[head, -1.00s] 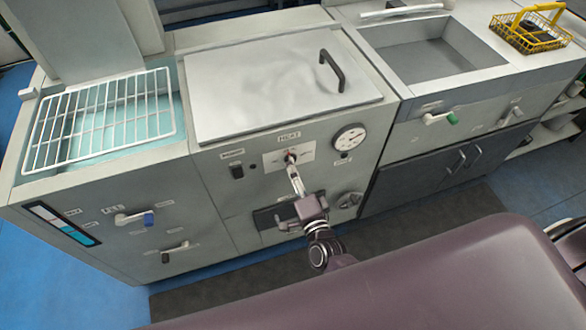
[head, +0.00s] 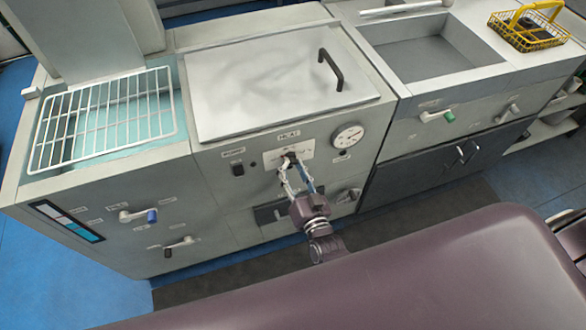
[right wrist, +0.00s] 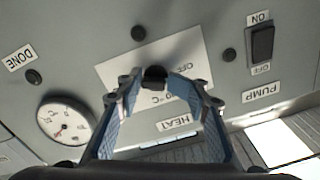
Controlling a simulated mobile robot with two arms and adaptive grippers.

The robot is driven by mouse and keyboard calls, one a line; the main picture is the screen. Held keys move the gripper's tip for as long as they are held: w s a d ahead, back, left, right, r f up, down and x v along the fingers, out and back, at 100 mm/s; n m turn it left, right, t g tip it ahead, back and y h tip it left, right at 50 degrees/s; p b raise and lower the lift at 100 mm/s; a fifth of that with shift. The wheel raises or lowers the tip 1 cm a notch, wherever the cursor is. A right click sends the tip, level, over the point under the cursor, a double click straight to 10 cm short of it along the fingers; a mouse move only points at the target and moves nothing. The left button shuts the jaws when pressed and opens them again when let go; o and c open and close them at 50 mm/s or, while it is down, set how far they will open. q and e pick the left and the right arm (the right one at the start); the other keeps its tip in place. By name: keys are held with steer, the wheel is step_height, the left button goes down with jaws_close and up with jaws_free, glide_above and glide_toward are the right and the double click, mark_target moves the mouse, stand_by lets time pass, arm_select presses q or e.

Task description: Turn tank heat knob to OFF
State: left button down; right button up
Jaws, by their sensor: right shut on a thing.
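The heat knob (head: 288,157) is a small dark knob on a white plate (head: 306,150) on the tank's front panel. In the right wrist view, which is upside down, the knob (right wrist: 154,76) sits between my fingertips, in front of a plate (right wrist: 115,71) partly lettered "OFF" and "°C". My right gripper (head: 289,163) is shut on the knob, and its fingertips (right wrist: 153,80) touch it from both sides. The fingers and knob hide part of the plate, and I cannot tell the knob's setting. My left gripper is not in view.
A round temperature gauge (head: 348,136) is right of the knob and a black pump switch (head: 238,169) is left. The lidded tank (head: 280,85) is above. A wire rack (head: 103,115), a sink (head: 430,55) and a yellow basket (head: 530,27) stand along the counter.

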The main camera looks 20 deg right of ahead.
steer(key=shift+w+d+r+n+h+p, duration=0.15)
steer(key=shift+d+r+n, duration=0.1)
steer(key=shift+n, duration=0.5)
steer(key=shift+w+d+r+n+h+p, duration=0.1)
steer(key=shift+d+r+n, duration=0.15)
steer(key=shift+n, duration=0.45)
steer(key=shift+w+d+r+n+h+p, duration=0.15)
steer(key=shift+r+n, duration=0.15)
steer(key=shift+n, duration=0.45)
steer(key=o, duration=0.9)
steer(key=shift+o, duration=0.2)
steer(key=shift+s+f, duration=0.1)
steer(key=shift+f, duration=0.1)
steer(key=shift+s+a+f, duration=0.1)
steer(key=shift+a+f, duration=0.05)
steer(key=shift+a, duration=0.05)
steer(key=s, duration=1.2)
steer(key=shift+d+r, duration=0.2)
steer(key=shift+d, duration=0.05)
